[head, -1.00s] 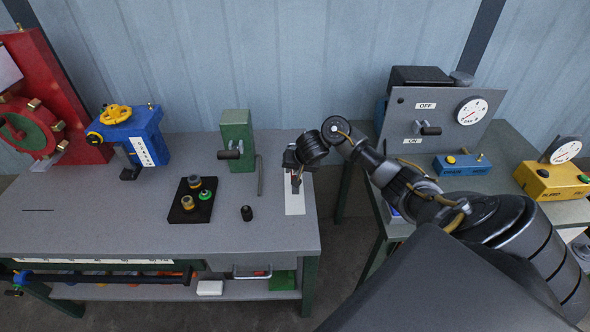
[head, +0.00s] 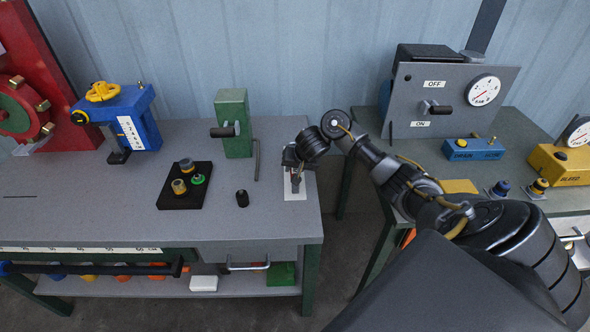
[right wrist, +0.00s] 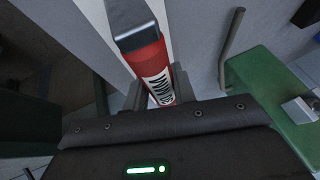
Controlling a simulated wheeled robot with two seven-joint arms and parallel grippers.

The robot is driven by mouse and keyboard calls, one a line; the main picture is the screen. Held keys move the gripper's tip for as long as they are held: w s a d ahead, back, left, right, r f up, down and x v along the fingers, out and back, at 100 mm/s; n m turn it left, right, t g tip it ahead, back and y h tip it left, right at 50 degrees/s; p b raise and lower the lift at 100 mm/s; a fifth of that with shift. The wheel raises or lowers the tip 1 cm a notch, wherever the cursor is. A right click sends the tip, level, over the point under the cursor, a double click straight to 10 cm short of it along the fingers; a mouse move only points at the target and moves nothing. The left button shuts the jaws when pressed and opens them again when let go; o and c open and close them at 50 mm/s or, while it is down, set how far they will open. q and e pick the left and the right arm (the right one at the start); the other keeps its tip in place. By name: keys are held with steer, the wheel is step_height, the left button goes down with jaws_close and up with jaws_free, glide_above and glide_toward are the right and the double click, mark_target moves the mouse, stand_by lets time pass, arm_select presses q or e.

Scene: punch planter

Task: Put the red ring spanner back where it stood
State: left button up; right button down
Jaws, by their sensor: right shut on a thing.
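My right gripper (head: 294,168) is at the right end of the left bench, over a white rectangle (head: 296,192) on its top. It is shut on a red handle with a white lettered label, which I take to be the red ring spanner (right wrist: 150,62). In the right wrist view the handle stands up between the fingers, with a grey end piece at the top. I see no ring in that view. In the head view the spanner is mostly hidden by the gripper, and I cannot tell whether it touches the bench. My left gripper is not in view.
A green block (head: 233,122) with a crank handle and a bent grey rod (head: 257,160) stand left of the gripper. A black knob (head: 242,198) and a black tray (head: 168,197) with small fittings are nearer. A gap separates this bench from the right bench.

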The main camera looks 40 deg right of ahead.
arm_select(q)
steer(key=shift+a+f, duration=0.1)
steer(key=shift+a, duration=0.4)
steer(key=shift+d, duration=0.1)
